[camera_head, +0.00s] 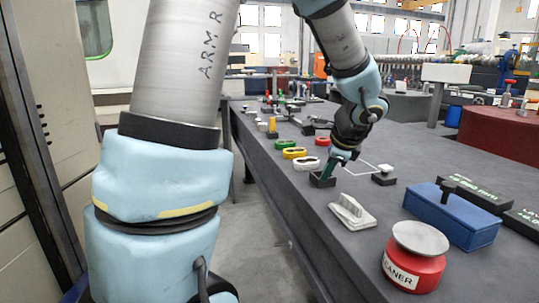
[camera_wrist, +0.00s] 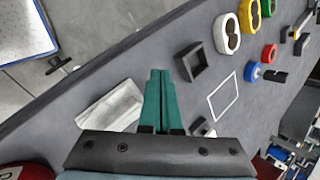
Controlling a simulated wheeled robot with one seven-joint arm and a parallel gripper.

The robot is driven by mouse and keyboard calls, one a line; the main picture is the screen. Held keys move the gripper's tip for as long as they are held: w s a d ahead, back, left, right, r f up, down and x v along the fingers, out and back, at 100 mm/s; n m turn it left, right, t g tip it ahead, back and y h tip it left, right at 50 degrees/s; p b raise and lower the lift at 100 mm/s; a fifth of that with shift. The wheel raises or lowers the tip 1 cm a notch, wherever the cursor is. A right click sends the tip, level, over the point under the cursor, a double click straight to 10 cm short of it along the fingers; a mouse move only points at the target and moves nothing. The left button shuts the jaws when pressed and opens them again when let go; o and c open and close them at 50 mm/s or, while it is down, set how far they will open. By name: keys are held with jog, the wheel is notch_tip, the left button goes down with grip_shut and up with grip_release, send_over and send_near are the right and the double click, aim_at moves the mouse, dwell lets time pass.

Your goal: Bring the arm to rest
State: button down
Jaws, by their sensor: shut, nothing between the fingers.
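My arm reaches out over a long dark grey workbench (camera_head: 285,205). My gripper (camera_head: 326,175) has green fingers and points down beside a small black square holder on the bench. In the wrist view the green fingers (camera_wrist: 160,75) lie together, shut, with nothing between them. The black holder (camera_wrist: 191,62) shows there just right of the fingertips, open and looking empty. In the head view the fingertips overlap the holder (camera_head: 318,182), and I cannot tell the height between them.
A white block (camera_head: 352,212), a red cleaner tin (camera_head: 412,270) and a blue box (camera_head: 452,215) stand nearer on the bench. Green (camera_head: 285,146), yellow (camera_head: 294,153) and white (camera_head: 306,164) oval pieces lie beyond. A white outlined square (camera_wrist: 224,98) is marked on the bench.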

jog(key=s+a+f+n+g+h, duration=0.15)
jog(key=s+a+f+n, duration=0.3)
jog(key=a+n, duration=0.5)
jog(key=s+a+f+n+g, duration=0.3)
jog(key=s+a+n, duration=0.3)
jog(key=a+n, duration=0.4)
notch_tip(320, 180, up, 18)
jog(key=a+p, duration=0.1)
jog(key=p, duration=1.6)
jog(key=shift+a, duration=0.15)
jog(key=shift+f, duration=0.1)
